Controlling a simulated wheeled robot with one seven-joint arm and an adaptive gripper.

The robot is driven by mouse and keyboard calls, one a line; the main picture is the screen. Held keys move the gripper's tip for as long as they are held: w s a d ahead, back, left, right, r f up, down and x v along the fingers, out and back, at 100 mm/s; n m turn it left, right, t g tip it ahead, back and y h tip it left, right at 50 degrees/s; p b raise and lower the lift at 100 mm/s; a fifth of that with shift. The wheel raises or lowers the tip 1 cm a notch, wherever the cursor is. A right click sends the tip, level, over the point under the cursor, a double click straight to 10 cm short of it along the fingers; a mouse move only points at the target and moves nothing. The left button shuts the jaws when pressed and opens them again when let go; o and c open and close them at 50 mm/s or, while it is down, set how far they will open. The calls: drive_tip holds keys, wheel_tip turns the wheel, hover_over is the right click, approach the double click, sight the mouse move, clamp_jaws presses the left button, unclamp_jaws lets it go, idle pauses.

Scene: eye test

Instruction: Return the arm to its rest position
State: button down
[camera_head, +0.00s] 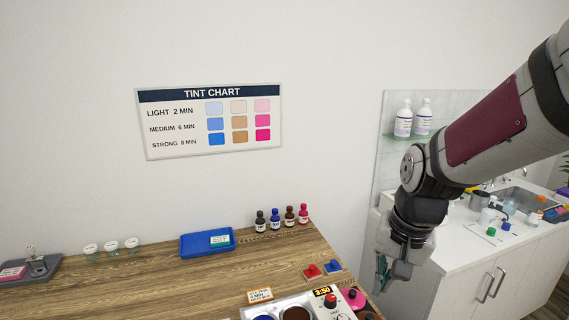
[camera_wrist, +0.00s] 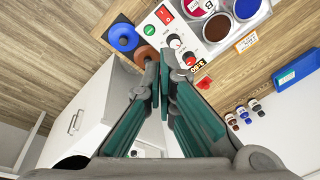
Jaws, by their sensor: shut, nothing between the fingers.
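My gripper (camera_head: 388,284) hangs at the end of my arm on the right side of the head view, pointing down. It is beside the right edge of the wooden table (camera_head: 150,270), in front of the white sink counter (camera_head: 470,262). In the wrist view my gripper (camera_wrist: 160,62) has its fingertips close together with nothing between them. The white control box (camera_wrist: 185,45) with knobs and a lit display lies beyond the fingertips there, apart from them as far as I can tell.
The wooden table bears a blue tray (camera_head: 190,248), several small bottles (camera_head: 275,221), a grey tray (camera_head: 45,268), small glass cups (camera_head: 111,250), red and blue pieces (camera_head: 312,271), and the control box (camera_head: 315,308). A glass panel (camera_head: 372,150) with white bottles (camera_head: 403,122) stands near my arm.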

drive_tip(key=s+r+n+t+b, duration=0.1)
drive_tip(key=s+r+n+t, duration=0.2)
drive_tip(key=s+r, duration=0.6)
drive_tip(key=s+d+n, duration=0.1)
drive_tip(key=s+n, duration=0.1)
drive_tip(key=s, duration=0.2)
drive_tip(key=shift+s+r+h, duration=0.2)
drive_tip(key=shift+s+h, duration=0.1)
drive_tip(key=shift+h, duration=0.1)
idle(6.3)
